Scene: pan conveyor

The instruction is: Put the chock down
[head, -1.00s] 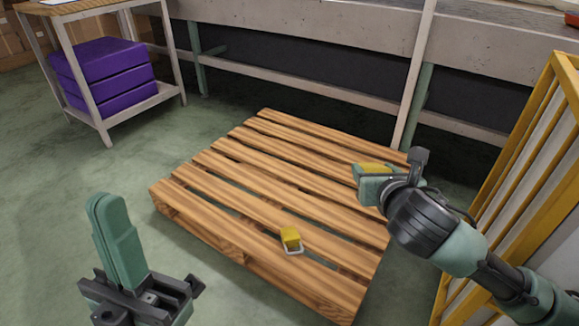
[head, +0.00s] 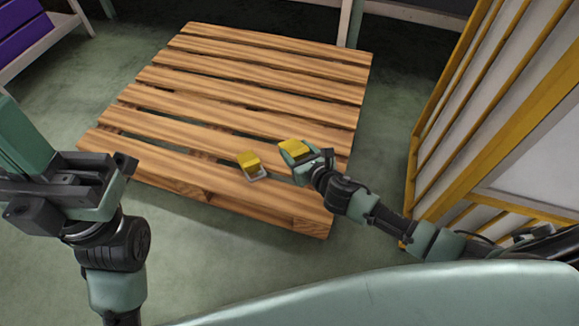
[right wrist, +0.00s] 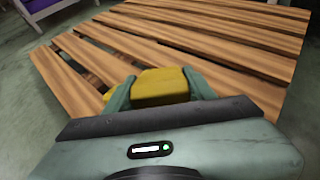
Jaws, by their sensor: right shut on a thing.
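My right gripper (head: 298,155) is shut on a yellow chock (head: 292,147) over the near right part of the wooden pallet (head: 240,108). In the right wrist view the held chock (right wrist: 160,86) sits between the two green fingers, with pallet slats beyond it. I cannot tell whether it touches the slats. A second yellow chock (head: 249,161) with a pale handle rests on the pallet, just left of the held one. In the right wrist view it is mostly hidden behind the left finger. My left gripper (head: 22,145) is raised at the left edge, partly cut off; its opening is unclear.
A yellow-framed barrier (head: 455,130) stands right of the pallet, close to my right arm. A shelf with purple boxes (head: 22,38) is at the far left. The far slats of the pallet are bare, and green floor is open around it.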

